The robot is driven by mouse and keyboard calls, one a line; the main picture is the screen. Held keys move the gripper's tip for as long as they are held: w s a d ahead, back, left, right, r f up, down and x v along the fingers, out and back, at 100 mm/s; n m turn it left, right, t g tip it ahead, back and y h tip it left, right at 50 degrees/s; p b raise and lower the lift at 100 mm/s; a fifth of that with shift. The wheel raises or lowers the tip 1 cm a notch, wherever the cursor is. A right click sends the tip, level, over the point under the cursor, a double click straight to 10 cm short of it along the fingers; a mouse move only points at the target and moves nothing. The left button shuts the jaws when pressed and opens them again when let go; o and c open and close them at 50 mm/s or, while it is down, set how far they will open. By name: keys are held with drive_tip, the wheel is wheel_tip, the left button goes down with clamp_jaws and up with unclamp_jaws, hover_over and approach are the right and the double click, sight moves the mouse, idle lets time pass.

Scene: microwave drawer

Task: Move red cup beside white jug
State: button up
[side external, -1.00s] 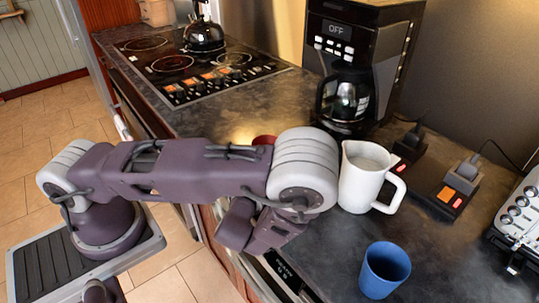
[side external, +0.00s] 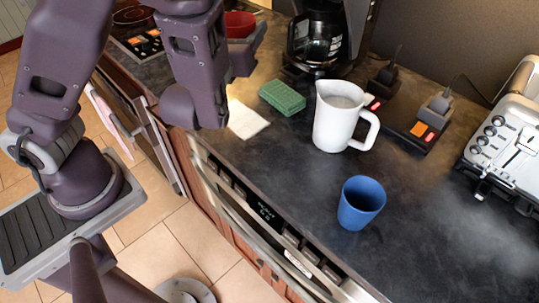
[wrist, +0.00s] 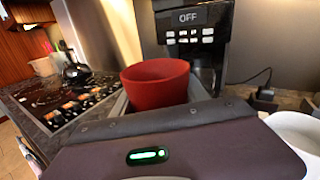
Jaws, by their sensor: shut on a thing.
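The red cup (side external: 240,25) is at the top of the side view, partly hidden by my gripper (side external: 246,46). My gripper is shut on it. In the wrist view the red cup (wrist: 157,85) stands upright just beyond the gripper body, its lower part hidden. The white jug (side external: 336,118) stands upright on the dark counter, to the right of and nearer the camera than my gripper. The jug's handle points right. Part of the white jug (wrist: 297,128) shows at the right edge of the wrist view.
A blue cup (side external: 360,204) stands in front of the jug. A green sponge (side external: 282,97) and a white cloth (side external: 246,119) lie left of it. The coffee maker (side external: 318,40) is behind; power blocks (side external: 415,122) and a toaster (side external: 508,140) stand right. Counter around the blue cup is clear.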

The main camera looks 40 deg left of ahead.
wheel_tip(320, 180, up, 12)
drive_tip(key=s+a+f+n+g+y, duration=0.5)
drive_tip(key=s+n+g, duration=0.1)
drive_tip(key=s+g, duration=0.15)
drive_tip(key=s+a+f+n+g+y, duration=0.4)
drive_tip(key=s+a+f+n+g, duration=0.15)
drive_tip(key=s+g, duration=0.2)
drive_tip(key=s+d+f+n+g+h, duration=0.4)
drive_tip(key=s+d+n+g+h, duration=0.75)
drive_tip(key=g, duration=0.55)
drive_tip(key=w+d+r+n+h, duration=0.1)
drive_tip(key=d+r+n+h, duration=0.1)
drive_tip(key=d+n+h, duration=0.45)
drive_tip(key=w+d+r+n+h, duration=0.1)
drive_tip(key=d+r+n+h, duration=0.1)
drive_tip(key=d+n+h, duration=0.5)
drive_tip(key=w+d+r+n+t+h, duration=0.2)
drive_tip(key=w+r+n+t+h, duration=0.3)
drive_tip(key=w, duration=0.3)
drive_tip(key=w+d+r+n+t+h, duration=0.2)
drive_tip(key=w+r+n+t+h, duration=0.3)
drive_tip(key=w, duration=0.3)
drive_tip(key=shift+m+t, duration=0.65)
drive_tip(key=shift+t, duration=0.15)
wheel_tip(320, 180, down, 27)
drive_tip(key=shift+w+a+f, duration=0.15)
drive_tip(key=shift+f, duration=0.05)
drive_tip(key=shift+f, duration=0.1)
drive_tip(key=o, duration=1.3)
